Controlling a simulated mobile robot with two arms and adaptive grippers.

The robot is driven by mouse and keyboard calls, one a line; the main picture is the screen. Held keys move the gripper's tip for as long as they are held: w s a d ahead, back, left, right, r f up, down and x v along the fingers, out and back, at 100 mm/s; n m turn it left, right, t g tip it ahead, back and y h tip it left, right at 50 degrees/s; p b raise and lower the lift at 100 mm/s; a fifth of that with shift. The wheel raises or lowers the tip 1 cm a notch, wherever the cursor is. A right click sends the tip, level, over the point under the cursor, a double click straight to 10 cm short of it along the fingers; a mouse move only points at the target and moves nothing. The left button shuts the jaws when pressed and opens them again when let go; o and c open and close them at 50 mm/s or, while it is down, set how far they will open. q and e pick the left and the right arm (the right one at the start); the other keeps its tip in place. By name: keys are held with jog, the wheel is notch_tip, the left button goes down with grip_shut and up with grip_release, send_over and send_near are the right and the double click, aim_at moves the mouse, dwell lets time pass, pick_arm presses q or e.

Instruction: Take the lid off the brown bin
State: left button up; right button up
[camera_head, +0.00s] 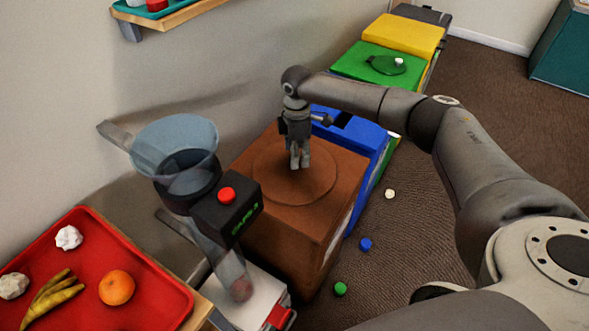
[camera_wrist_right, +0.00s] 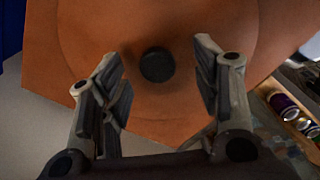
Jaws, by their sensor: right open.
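The brown bin (camera_head: 285,238) stands in the middle of the head view, with its round brown lid (camera_head: 272,180) on top. My right gripper (camera_head: 299,164) points down over the middle of the lid. In the right wrist view the lid (camera_wrist_right: 190,22) has a dark round knob (camera_wrist_right: 158,65). The open fingers of my right gripper (camera_wrist_right: 157,56) appear on either side of the knob, with a gap on both sides. The knob is hidden by the gripper in the head view. My left gripper is not in view.
Blue (camera_head: 353,138), green (camera_head: 360,65) and yellow (camera_head: 404,36) bins stand in a row behind. A clear funnel device (camera_head: 226,210) stands close at the left, near a red tray (camera_head: 150,308) of food. Small balls, including a blue one (camera_head: 365,244), lie on the floor.

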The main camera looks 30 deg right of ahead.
jog(key=f, duration=0.4)
jog(key=shift+w+a, duration=0.2)
jog(key=shift+w, duration=0.05)
jog(key=c, duration=1.2)
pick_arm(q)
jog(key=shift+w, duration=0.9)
pick_arm(e)
jog(key=shift+c, duration=0.2)
jog(key=shift+r, duration=0.1)
